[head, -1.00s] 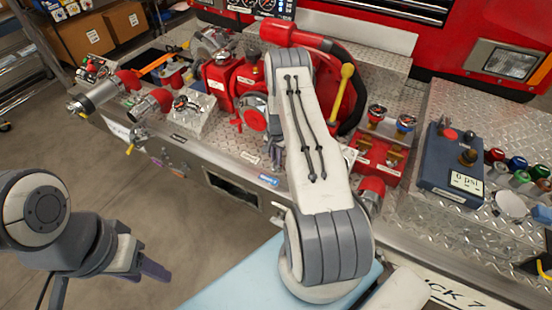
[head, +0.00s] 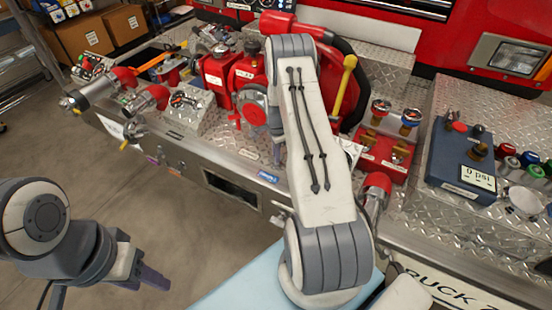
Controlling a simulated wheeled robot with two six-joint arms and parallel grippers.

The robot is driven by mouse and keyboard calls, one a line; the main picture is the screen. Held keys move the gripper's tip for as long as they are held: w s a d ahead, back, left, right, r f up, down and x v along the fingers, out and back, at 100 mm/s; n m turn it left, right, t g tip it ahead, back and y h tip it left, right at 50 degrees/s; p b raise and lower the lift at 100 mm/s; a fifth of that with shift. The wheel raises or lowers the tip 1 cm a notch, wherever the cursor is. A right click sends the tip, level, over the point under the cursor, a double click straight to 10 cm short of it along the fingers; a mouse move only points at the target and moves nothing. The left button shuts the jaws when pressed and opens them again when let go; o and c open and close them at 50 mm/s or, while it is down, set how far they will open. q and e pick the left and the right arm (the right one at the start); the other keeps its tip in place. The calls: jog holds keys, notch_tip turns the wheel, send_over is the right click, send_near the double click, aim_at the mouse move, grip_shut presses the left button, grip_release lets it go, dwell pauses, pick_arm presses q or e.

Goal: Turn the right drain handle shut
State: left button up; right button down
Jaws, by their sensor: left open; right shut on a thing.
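A red block (head: 396,172) right of my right arm carries two brass levers (head: 372,142) under a red-topped knob (head: 380,106) and a blue-topped knob (head: 411,117). I cannot tell which fitting is the right drain handle; it may be hidden behind the arm. My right arm's pale link crosses the middle of the view and hides its gripper and whatever it touches. My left gripper (head: 145,281) is at the lower left, open and empty over the floor, well apart from the bumper fittings.
A red pump (head: 216,78) stands left of my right arm. Red-capped outlets (head: 150,98) stick out at the left, and another (head: 376,186) sits beside the arm. A blue box (head: 462,165) reading 0 psi stands at the right. The floor at lower left is free.

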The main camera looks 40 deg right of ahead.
jog(key=m+b, duration=0.2)
jog(key=m, duration=0.3)
jog(key=shift+f+m, duration=0.1)
jog(key=shift+m, duration=0.2)
jog(key=shift+m+b, duration=0.9)
jog(key=shift+m, duration=1.2)
jog(key=c, duration=0.9)
grip_release()
notch_tip(320, 180, up, 11)
jog(key=shift+f+b, duration=0.15)
jog(key=shift+b, duration=0.7)
